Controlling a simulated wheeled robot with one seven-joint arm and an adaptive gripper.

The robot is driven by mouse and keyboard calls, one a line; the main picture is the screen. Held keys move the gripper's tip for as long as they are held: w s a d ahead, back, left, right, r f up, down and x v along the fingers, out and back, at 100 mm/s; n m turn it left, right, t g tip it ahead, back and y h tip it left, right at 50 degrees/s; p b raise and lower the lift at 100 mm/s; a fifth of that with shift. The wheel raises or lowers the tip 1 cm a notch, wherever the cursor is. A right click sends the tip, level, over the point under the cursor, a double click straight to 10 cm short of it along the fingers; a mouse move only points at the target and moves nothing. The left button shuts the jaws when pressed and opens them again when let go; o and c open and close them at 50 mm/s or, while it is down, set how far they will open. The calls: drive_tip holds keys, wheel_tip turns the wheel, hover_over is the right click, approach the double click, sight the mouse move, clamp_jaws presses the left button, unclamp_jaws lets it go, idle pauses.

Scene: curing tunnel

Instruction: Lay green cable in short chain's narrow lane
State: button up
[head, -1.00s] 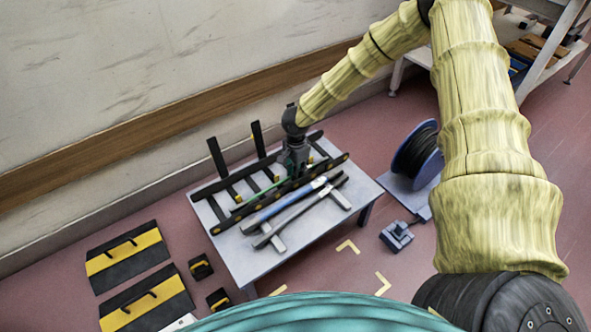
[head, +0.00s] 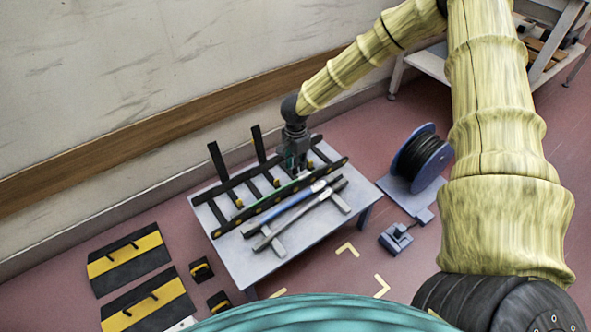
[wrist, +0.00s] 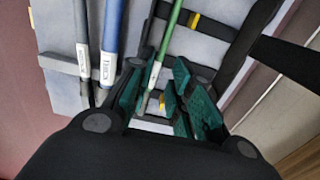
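The black cable chain (head: 222,225) lies on the grey table (head: 245,268) like a ladder of rails and crossbars, with two black bars (head: 217,163) standing up at its far side. The green cable (wrist: 171,35) runs along inside the chain in the wrist view, with a white label near my gripper. My gripper (head: 295,168) points down over the right part of the chain. In the wrist view its green-padded fingers (wrist: 154,98) are apart, with the labelled cable between them. Whether the cable touches a pad is unclear. Which lane the cable occupies is hard to tell.
A blue cable (head: 290,208) labelled "THICK" and a dark grey cable (head: 298,216) lie on supports at the table's near side. A cable reel (head: 422,158) stands right of the table. Black-yellow covers (head: 128,262) lie on the floor at left.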

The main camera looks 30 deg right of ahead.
wheel_tip(320, 180, up, 7)
drive_tip(key=p, duration=0.2)
